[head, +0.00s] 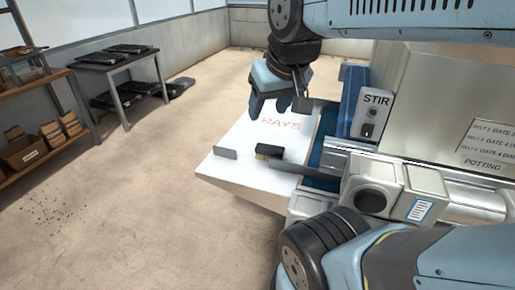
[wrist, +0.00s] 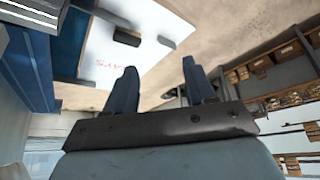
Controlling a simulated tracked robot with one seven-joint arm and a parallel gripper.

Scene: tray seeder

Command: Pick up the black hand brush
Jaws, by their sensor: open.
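The black hand brush (head: 268,142) lies on a white surface (head: 240,135) with red lettering, near its front right part. A tan strip, likely bristles, shows along its lower edge. My gripper (head: 280,106) hangs above the far part of this surface, apart from the brush and beyond it. In the wrist view my gripper (wrist: 159,66) has its two blue fingers spread, with nothing between them. A dark block that seems to be the brush (wrist: 127,37) shows there on the white surface, beyond the fingertips.
A small grey upright plate (head: 225,153) stands at the surface's left edge. A dark grey bar (head: 292,167) lies beside the brush at the right. A machine with a STIR box (head: 373,112) stands close on the right. Shelves (head: 40,110) and a table with black trays (head: 112,57) are far left.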

